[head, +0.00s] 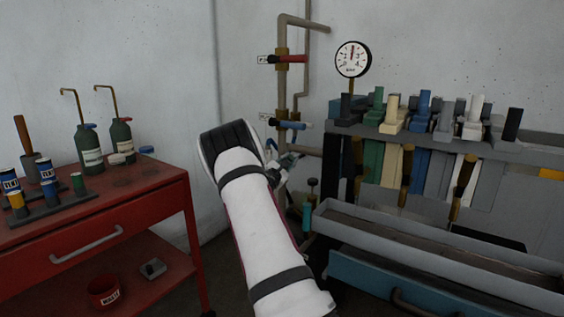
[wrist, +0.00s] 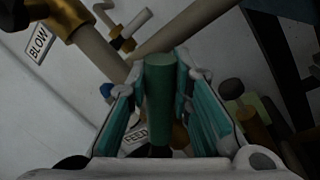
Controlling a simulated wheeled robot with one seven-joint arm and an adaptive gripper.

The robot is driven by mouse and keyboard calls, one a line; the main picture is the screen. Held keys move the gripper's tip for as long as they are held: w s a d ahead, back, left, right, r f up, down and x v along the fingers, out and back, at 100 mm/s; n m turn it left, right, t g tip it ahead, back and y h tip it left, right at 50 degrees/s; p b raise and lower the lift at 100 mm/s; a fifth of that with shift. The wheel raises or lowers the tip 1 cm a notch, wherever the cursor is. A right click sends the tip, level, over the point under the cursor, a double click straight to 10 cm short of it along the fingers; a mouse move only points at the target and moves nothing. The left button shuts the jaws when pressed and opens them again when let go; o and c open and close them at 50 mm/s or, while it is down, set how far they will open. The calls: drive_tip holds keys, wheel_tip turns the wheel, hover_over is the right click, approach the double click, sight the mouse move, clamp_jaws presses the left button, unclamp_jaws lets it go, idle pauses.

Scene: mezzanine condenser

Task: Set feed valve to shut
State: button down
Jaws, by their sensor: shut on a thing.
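The feed valve shows in the wrist view as a green lever handle (wrist: 160,105) standing between the two teal finger pads. A label reading FEED (wrist: 136,134) is partly visible behind the left finger. My gripper (wrist: 161,85) is shut on the green handle, with a pad on each side of it. In the head view my gripper (head: 286,163) is just below the blue-handled valve, beside the wall pipes. My arm hides the feed valve's body there, and I cannot tell its lever angle.
A blue-handled valve (head: 290,124) and a red-handled valve (head: 291,59) sit above on the pipe. A pressure gauge (head: 352,59) stands to the right.

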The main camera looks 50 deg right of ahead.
drive_tip(key=s+f+m+g+h+b, duration=0.1)
drive_tip(key=s+f+m+g+b, duration=0.2)
drive_tip(key=f+m+b, duration=0.5)
drive_tip(key=s+m+b, duration=0.1)
drive_tip(key=m+b, duration=0.3)
drive_tip(key=b, duration=0.1)
drive_tip(key=shift+d+f, duration=0.15)
drive_tip(key=shift+f, duration=0.35)
drive_tip(key=c, duration=1.4)
unclamp_jaws()
drive_tip(key=a, duration=0.4)
drive_tip(key=a+f, duration=0.1)
drive_tip(key=a, duration=0.3)
drive_tip(key=s+a+f, duration=0.1)
drive_tip(key=a, duration=0.2)
drive_tip(key=shift+a+f, duration=0.15)
drive_tip(key=shift+a, duration=0.25)
